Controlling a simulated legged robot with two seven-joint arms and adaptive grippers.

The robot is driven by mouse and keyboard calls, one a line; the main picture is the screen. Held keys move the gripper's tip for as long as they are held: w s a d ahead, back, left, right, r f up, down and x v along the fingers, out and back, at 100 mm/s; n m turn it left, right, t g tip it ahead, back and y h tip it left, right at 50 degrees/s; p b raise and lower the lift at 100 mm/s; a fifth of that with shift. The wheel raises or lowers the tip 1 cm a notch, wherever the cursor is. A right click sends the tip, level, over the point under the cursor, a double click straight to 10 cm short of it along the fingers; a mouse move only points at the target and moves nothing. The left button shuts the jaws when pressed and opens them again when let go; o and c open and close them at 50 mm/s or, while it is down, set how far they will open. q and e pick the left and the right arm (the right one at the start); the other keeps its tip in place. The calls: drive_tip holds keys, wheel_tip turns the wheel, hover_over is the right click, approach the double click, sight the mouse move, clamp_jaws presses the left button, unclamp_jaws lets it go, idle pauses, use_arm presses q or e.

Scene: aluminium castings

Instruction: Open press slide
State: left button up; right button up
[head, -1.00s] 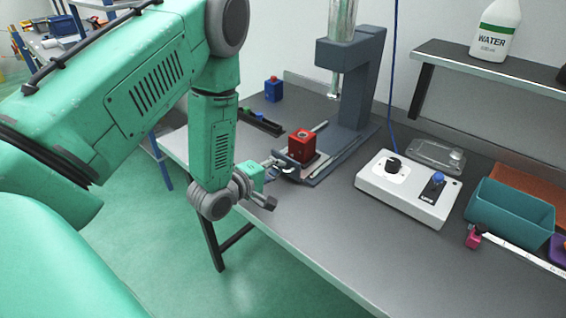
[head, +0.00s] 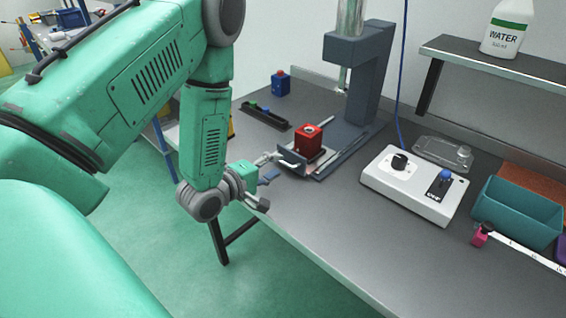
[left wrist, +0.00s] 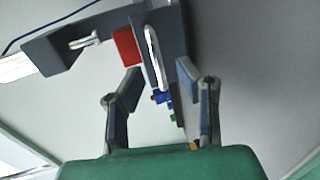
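The press (head: 362,85) stands at the back of the bench. Its slide (head: 320,172) sits low in front of the column and carries a red block (head: 308,140). A pale loop handle (head: 291,163) is on the slide's front. My left gripper (head: 270,167) is just left of the handle, open and empty. My right gripper is out of view.
A white control box (head: 412,185) with a black knob and blue button stands right of the press. A teal bin (head: 517,212) is farther right.

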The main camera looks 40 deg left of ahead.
use_arm(q)
drive_tip(key=v, duration=0.6)
drive_tip(key=shift+s+a, duration=0.1)
drive_tip(key=shift+s, duration=0.35)
drive_tip(key=shift+s+r, duration=0.15)
drive_tip(key=shift+s, duration=0.55)
